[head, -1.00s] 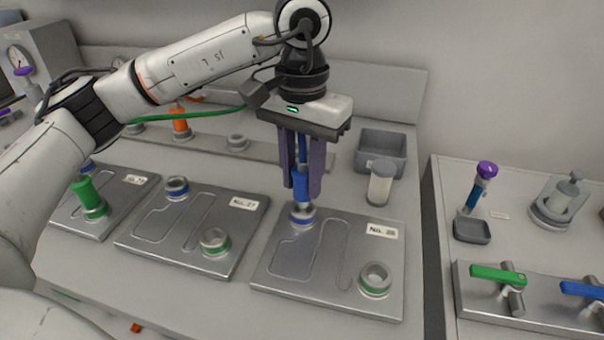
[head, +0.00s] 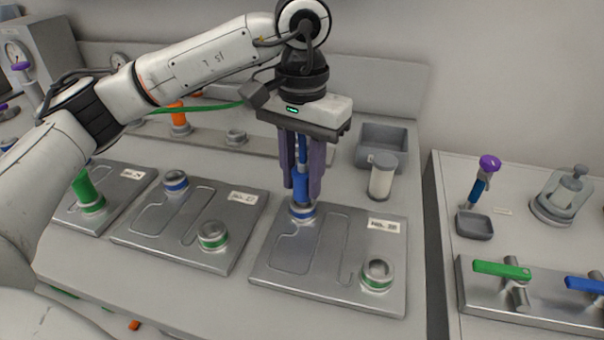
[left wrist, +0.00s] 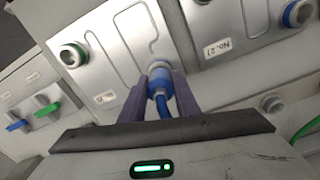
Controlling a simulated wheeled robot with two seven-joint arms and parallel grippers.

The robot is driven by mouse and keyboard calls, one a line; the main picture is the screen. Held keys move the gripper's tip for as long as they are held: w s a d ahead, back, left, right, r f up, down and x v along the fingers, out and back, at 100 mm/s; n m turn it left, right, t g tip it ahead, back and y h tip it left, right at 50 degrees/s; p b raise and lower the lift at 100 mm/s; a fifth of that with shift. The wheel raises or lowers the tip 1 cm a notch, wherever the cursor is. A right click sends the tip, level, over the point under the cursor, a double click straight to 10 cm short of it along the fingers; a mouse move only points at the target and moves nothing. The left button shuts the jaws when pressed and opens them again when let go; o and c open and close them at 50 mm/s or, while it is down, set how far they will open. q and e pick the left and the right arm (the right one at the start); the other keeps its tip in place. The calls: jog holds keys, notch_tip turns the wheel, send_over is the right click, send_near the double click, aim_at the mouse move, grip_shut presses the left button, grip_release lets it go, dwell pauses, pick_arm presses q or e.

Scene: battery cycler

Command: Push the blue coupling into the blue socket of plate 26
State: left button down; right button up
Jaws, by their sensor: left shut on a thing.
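My left gripper (head: 301,190) points down over the right-hand plate (head: 268,278), its purple fingers shut on the blue coupling (head: 301,186). The coupling is upright, with a blue hose running up between the fingers. Its lower end meets the blue-ringed socket (head: 302,213) at the plate's back edge; how deep it sits is hidden. The plate's label (head: 384,226) is blurred; it seems to read 26. In the left wrist view the coupling (left wrist: 159,82) lines up with the socket (left wrist: 158,63). My right gripper is not in view.
A green-ringed socket (head: 377,273) stands empty on the same plate. Plate 27 (head: 150,242) lies to the left. A grey bin (head: 383,148) and a white-topped jar (head: 382,177) stand behind. Valve handles, green (head: 502,270) and blue (head: 584,286), are at the right.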

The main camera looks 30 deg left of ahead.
pick_arm(q)
jog(key=shift+f+b, duration=0.45)
jog(key=shift+f, duration=0.25)
dwell(0.3)
jog(key=c, duration=0.9)
grip_release()
jog(key=shift+r, duration=0.1)
